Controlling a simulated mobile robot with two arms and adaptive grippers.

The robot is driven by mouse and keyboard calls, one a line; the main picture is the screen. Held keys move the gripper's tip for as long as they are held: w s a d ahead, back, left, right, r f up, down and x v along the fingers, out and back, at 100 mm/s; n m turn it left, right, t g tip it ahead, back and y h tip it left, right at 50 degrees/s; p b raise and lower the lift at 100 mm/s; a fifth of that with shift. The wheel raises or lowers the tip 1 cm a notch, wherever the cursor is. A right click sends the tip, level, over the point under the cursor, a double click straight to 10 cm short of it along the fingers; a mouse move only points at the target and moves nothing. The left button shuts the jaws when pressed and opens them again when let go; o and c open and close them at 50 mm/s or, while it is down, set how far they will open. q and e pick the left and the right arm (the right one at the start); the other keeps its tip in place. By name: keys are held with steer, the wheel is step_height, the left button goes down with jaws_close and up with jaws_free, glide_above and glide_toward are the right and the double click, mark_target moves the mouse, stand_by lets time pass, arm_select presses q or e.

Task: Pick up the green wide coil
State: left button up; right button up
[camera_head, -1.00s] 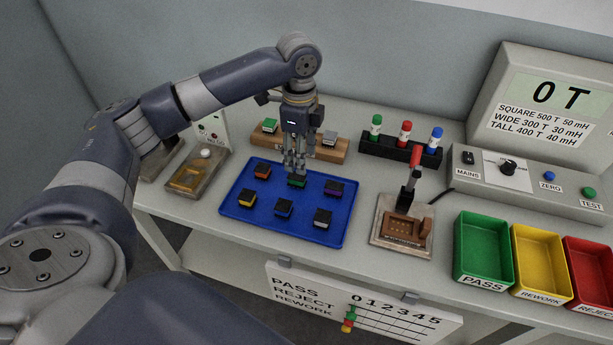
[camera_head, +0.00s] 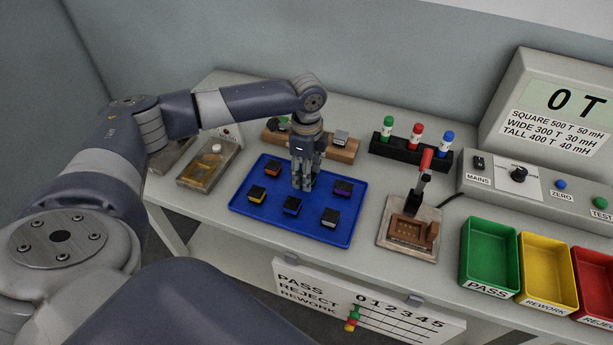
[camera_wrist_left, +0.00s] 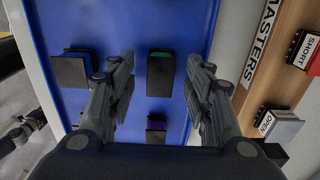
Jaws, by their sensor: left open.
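The green wide coil, a dark block with a green top edge, shows in the left wrist view (camera_wrist_left: 160,73) on the blue tray. My left gripper (camera_wrist_left: 160,62) is open there, with one finger on each side of the coil and visible gaps between. In the head view my left gripper (camera_head: 302,186) points down at the back middle of the blue tray (camera_head: 240,208) and hides the green coil. I cannot tell exactly how high the fingertips are above the tray. My right gripper is not in view.
Around the gripper on the tray are red (camera_head: 272,169), yellow (camera_head: 257,194), blue (camera_head: 292,206), white (camera_head: 329,217) and purple (camera_head: 343,188) coils. Behind is the wooden masters block (camera_head: 344,152). A lever fixture (camera_head: 409,235) stands right of the tray.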

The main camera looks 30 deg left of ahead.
arm_select(q)
steer(key=shift+f, duration=0.3)
jaws_close()
steer(key=shift+r, duration=0.1)
